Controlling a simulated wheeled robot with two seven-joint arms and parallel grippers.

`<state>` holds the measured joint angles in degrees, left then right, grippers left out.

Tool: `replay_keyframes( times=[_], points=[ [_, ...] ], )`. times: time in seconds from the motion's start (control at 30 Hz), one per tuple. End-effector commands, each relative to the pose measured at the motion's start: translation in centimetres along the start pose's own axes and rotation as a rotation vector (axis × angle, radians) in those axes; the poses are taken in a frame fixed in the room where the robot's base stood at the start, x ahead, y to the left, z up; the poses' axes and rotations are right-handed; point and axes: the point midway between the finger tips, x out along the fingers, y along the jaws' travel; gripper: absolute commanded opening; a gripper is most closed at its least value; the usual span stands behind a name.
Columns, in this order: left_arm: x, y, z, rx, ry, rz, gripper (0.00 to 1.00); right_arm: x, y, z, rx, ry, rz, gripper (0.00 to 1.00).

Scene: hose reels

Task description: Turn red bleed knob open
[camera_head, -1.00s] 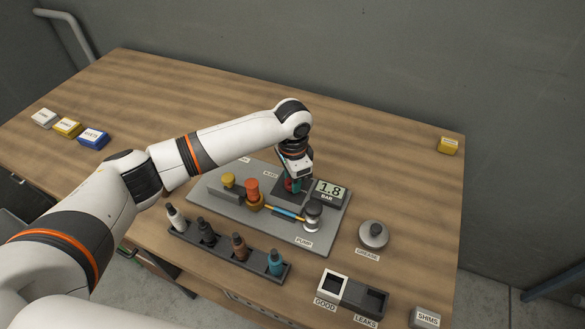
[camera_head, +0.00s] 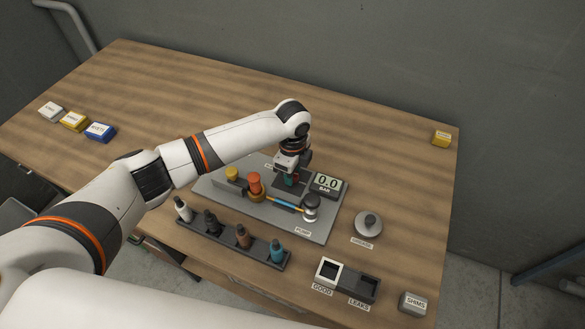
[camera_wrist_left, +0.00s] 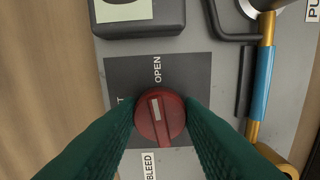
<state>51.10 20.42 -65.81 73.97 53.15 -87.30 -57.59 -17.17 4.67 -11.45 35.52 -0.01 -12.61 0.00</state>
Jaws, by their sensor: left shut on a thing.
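The red bleed knob (camera_wrist_left: 160,118) sits on a dark plate (camera_wrist_left: 190,75) marked OPEN, above a BLEED label (camera_wrist_left: 149,166). Its white pointer mark points up in the wrist view, roughly toward the word OPEN. My left gripper (camera_wrist_left: 161,112) has its green fingers on both sides of the knob and is shut on it. In the head view my left gripper (camera_head: 290,178) is over the grey test board, and it mostly hides the knob. The gauge display (camera_head: 327,184) beside it reads 0.0 BAR. My right gripper is not in view.
A rack of several bottles (camera_head: 222,237) stands in front.

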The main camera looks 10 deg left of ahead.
Motion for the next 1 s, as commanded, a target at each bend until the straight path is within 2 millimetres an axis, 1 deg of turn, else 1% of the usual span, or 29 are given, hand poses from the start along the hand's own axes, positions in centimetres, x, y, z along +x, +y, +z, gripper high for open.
replay_keyframes(
  times=[0.1, 0.3, 0.87, 0.9, 0.97, 1.0],
  points=[
    [-0.12, 0.04, 0.09, 0.061, -0.003, 0.002, 0.11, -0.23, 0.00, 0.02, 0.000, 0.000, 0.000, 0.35],
    [-0.10, 0.03, 0.09, 0.130, -0.003, 0.002, 0.11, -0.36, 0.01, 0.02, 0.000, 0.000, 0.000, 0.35],
    [-0.08, 0.02, 0.11, 0.161, -0.003, 0.002, 0.11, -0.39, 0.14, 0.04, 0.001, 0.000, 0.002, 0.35],
    [-0.08, 0.02, 0.11, 0.161, -0.002, 0.002, 0.37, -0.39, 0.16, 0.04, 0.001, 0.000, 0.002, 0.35],
    [-0.08, 0.02, 0.10, 0.160, -0.002, 0.002, 0.47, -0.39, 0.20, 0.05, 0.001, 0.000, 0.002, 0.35],
    [-0.07, 0.02, 0.09, 0.160, -0.002, 0.002, 0.53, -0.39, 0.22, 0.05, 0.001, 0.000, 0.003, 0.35]
  ],
)
